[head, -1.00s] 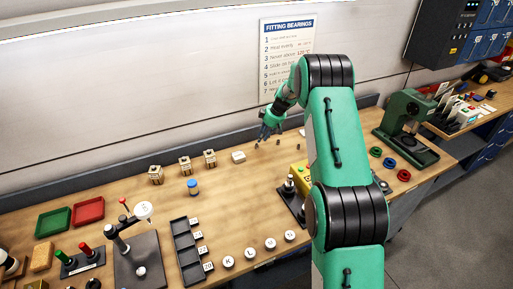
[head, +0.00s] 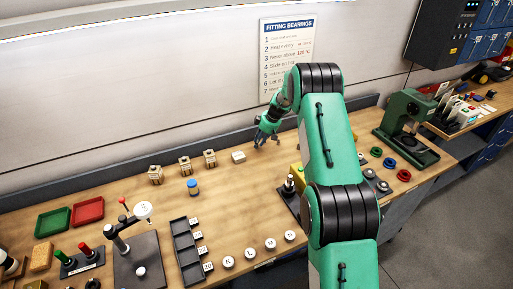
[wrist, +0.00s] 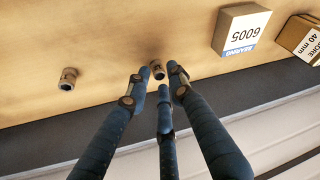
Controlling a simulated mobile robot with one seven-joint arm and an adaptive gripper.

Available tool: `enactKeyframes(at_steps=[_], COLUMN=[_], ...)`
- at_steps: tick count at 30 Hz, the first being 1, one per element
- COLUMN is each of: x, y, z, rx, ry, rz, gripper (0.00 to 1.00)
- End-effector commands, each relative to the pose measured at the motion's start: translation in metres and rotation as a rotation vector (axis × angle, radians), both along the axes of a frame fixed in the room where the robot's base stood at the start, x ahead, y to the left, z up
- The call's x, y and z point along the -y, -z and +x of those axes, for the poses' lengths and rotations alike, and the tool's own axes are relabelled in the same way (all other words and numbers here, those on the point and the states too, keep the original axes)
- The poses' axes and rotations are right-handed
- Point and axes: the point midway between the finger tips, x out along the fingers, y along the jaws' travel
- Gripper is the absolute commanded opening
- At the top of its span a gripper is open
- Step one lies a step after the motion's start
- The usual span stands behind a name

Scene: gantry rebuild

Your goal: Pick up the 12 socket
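Two small grey-brown sockets stand on the wooden bench in the wrist view. One socket (wrist: 157,71) shows between my fingertips, and the other socket (wrist: 68,79) stands apart to the left. No size marking is readable on either, so I cannot tell which is the 12. My gripper (wrist: 157,72) has three dark blue fingers, spread open with the tips around the nearer socket's outline. I cannot tell whether any finger touches it. In the head view my gripper (head: 264,138) points down close to the bench, near the back wall.
A box labelled BEARING 6005 (wrist: 241,30) stands right of the fingers in the wrist view, with a 40 mm box (wrist: 301,38) beyond it. The dark strip along the back wall (wrist: 60,140) is close. In the head view, a green press (head: 407,128) stands far right.

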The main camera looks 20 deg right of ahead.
Motion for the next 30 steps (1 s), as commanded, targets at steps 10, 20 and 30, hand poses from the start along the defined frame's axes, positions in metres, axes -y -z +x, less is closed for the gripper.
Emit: enactKeyframes(at_steps=[10, 20, 30], x=[-0.0032, -0.0033, -0.0032], y=[0.0150, 0.0149, 0.0147], z=[0.0051, 0.0047, 0.0048], rx=[0.000, 0.000, 0.000], ry=[0.001, 0.001, 0.001], rz=[0.000, 0.000, 0.000], gripper=[0.22, 0.22, 0.00])
